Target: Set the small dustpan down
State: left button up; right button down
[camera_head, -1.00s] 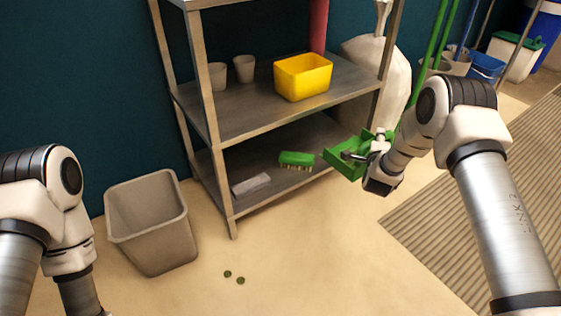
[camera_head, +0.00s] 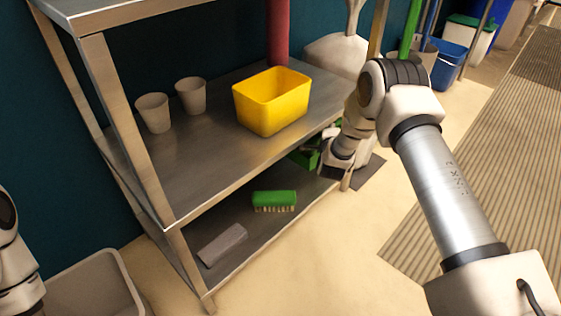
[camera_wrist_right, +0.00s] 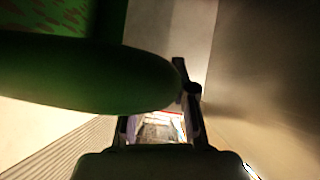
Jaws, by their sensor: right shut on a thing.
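The small green dustpan (camera_head: 307,159) is at the right end of the shelving unit, in the gap at the lower shelf (camera_head: 240,258). My right gripper (camera_head: 324,153) is shut on it beside the right front post. Most of the pan is hidden behind the upper shelf edge and my wrist. I cannot tell whether it touches the lower shelf. In the right wrist view the dark green handle (camera_wrist_right: 90,75) lies across the jaws, with one finger showing at its end. My left gripper is outside the views.
A green brush (camera_head: 274,200) and a grey block (camera_head: 222,244) lie on the lower shelf. Above are a yellow bin (camera_head: 272,105) and two cups (camera_head: 153,113). A grey waste bin (camera_head: 95,285) stands at lower left. The floor in front is open.

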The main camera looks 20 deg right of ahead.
pick_arm(q)
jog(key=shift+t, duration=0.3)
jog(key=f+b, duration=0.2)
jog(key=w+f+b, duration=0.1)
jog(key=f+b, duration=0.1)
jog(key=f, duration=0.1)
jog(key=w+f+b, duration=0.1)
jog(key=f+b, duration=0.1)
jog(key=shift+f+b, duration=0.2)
jog(key=shift+b, duration=0.15)
pick_arm(e)
notch_tip(320, 180, down, 10)
jog(key=shift+f, duration=0.15)
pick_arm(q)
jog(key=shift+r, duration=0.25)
pick_arm(e)
jog(key=shift+r, duration=0.25)
jog(key=c, duration=1)
grip_release()
jog(key=shift+f, duration=0.15)
jog(key=shift+o, duration=0.2)
jog(key=shift+s, duration=0.1)
